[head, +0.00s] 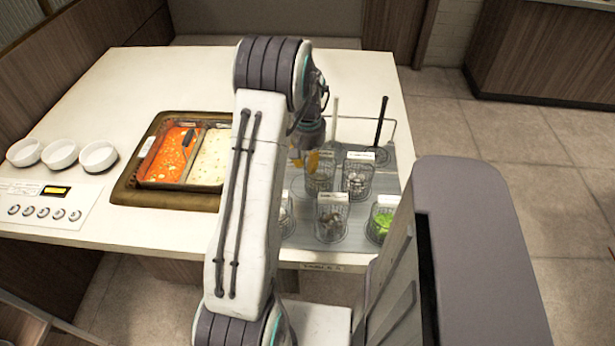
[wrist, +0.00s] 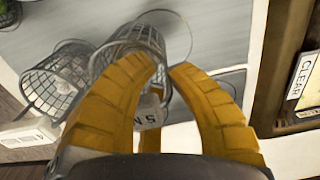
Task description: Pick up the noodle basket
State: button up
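Several wire baskets stand on a grey panel at the right of the counter in the head view. My gripper (head: 308,159), with yellow fingers, is low over the back-left basket (head: 319,178) and partly covers it. The wrist view shows my gripper (wrist: 163,68) open, its fingertips apart. A wire basket (wrist: 128,48) lies just beyond and partly behind the left finger, with a white label (wrist: 149,112) between the fingers. I cannot tell whether the fingers touch it. The labels are too unclear to tell which basket holds noodles.
Other baskets hold dark pieces (head: 332,221) and green pieces (head: 382,220). A second basket (wrist: 60,78) stands close on the left in the wrist view. A black handle (head: 381,122) rises behind. Two sauce wells (head: 187,155) and white bowls (head: 60,154) are left of my arm.

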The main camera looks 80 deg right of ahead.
grip_shut()
jog(key=shift+r, duration=5.05)
jog(key=shift+r+p, duration=0.25)
jog(key=shift+p, duration=0.1)
jog(key=shift+r+p, duration=2.6)
jog(key=shift+r, duration=0.35)
